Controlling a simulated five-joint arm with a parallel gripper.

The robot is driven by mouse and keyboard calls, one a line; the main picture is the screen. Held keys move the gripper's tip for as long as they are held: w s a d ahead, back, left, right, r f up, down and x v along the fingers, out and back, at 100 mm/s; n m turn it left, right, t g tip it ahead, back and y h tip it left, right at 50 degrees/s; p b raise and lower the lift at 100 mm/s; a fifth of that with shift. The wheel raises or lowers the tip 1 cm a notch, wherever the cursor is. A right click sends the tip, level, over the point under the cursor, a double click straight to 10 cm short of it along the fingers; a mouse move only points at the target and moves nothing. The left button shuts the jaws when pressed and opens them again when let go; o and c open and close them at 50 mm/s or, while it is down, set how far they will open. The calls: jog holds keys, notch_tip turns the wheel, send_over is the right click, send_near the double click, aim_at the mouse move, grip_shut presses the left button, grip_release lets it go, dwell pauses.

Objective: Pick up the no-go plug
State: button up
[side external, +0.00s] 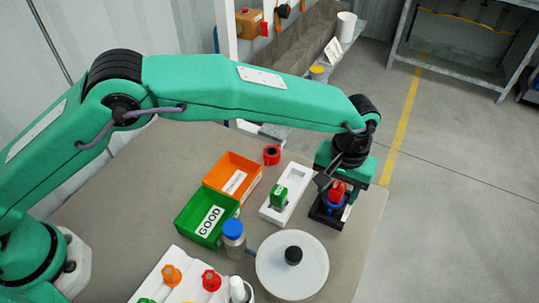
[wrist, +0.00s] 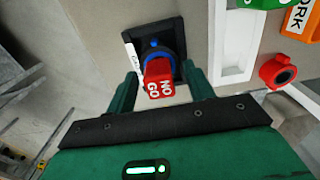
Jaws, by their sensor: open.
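The no-go plug (side external: 338,189) has a red block handle, marked NO GO in the wrist view (wrist: 160,80). It stands with a blue ring at its lower part in a black square holder (wrist: 178,30) near the table's right edge. My gripper (side external: 336,183) is open above the holder. In the wrist view its two fingers (wrist: 160,76) stand on either side of the red handle, with a gap visible on both sides. Whether the fingers reach down to the full handle height is hard to tell.
Left of the holder is a white tray (side external: 297,178) with a green plug (side external: 279,197). A red ring-shaped part (side external: 271,155), an orange bin (side external: 237,164) and a green GOOD bin (side external: 190,222) lie farther left. A white round plate (side external: 275,280) and a blue-capped bottle (side external: 234,243) stand in front.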

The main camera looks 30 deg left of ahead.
aim_at(339, 186)
dwell(0.4)
grip_shut()
jog(key=shift+r, duration=0.15)
jog(key=shift+r, duration=0.5)
notch_tip(339, 186, up, 3)
jog(key=s+d+r, duration=0.2)
jog(key=s+r, duration=0.4)
jog(key=s, duration=0.5)
jog(key=shift+s+d+r, duration=0.2)
jog(key=shift+d+r, duration=0.15)
